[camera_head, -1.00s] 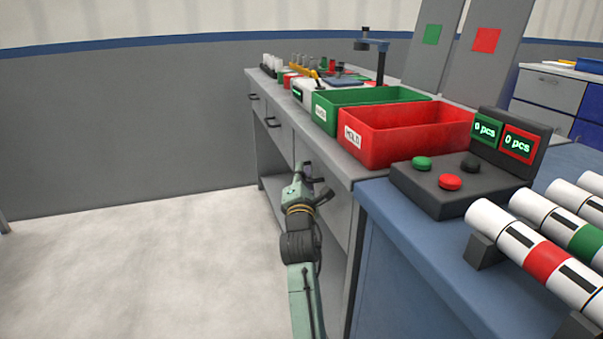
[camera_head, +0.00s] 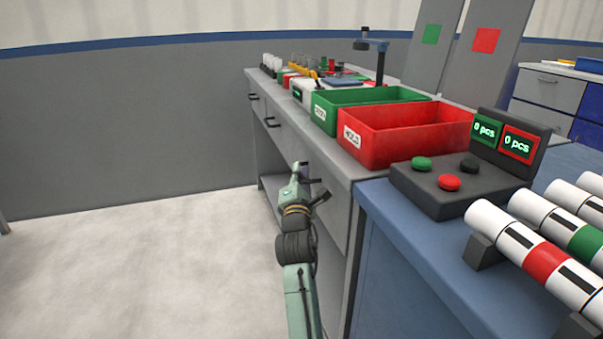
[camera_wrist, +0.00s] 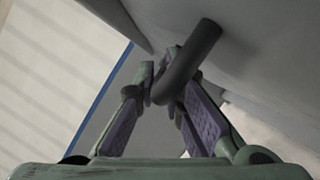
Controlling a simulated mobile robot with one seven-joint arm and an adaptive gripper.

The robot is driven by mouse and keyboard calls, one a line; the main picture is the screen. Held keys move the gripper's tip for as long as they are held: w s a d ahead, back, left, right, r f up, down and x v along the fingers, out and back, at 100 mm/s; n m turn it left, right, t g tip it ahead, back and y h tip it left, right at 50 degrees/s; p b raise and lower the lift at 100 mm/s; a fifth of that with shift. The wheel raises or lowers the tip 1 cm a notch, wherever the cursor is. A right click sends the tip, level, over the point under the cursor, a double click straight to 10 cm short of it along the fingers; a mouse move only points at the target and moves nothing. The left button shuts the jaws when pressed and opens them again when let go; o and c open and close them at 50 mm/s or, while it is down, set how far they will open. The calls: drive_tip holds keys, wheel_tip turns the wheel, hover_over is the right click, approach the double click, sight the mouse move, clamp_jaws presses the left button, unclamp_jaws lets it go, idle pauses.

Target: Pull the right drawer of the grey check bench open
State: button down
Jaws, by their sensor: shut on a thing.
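The grey check bench (camera_head: 298,132) runs away along the middle of the head view. The front of its right drawer (camera_head: 334,184) is at the near end, partly hidden by my arm. My gripper (camera_head: 303,168) is at that front. In the wrist view my gripper (camera_wrist: 168,92) is shut on the dark bar handle (camera_wrist: 193,60), which lies between the fingers and crosses them at a slant. The grey drawer front (camera_wrist: 258,45) is close behind the handle. I see no clear gap between the drawer and the bench.
Two more drawer handles (camera_head: 272,123) show farther along the bench. A green bin (camera_head: 370,97) and a red bin (camera_head: 400,145) stand on top. A blue table (camera_head: 400,240) with a button box (camera_head: 440,185) is at the right. The floor (camera_head: 140,265) at left is clear.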

drive_tip(key=s+a, duration=0.3)
drive_tip(key=a, duration=0.7)
drive_tip(key=s+a+p, duration=0.1)
drive_tip(key=s+a, duration=0.2)
drive_tip(key=a, duration=0.7)
drive_tip(key=s+a, duration=0.3)
drive_tip(key=a, duration=0.7)
drive_tip(key=shift+s+a+p, duration=0.25)
drive_tip(key=shift+s+p, duration=0.15)
drive_tip(key=c, duration=2)
unclamp_jaws()
drive_tip(key=shift+o, duration=0.2)
drive_tip(key=v, duration=0.7)
drive_tip(key=shift+s, duration=0.25)
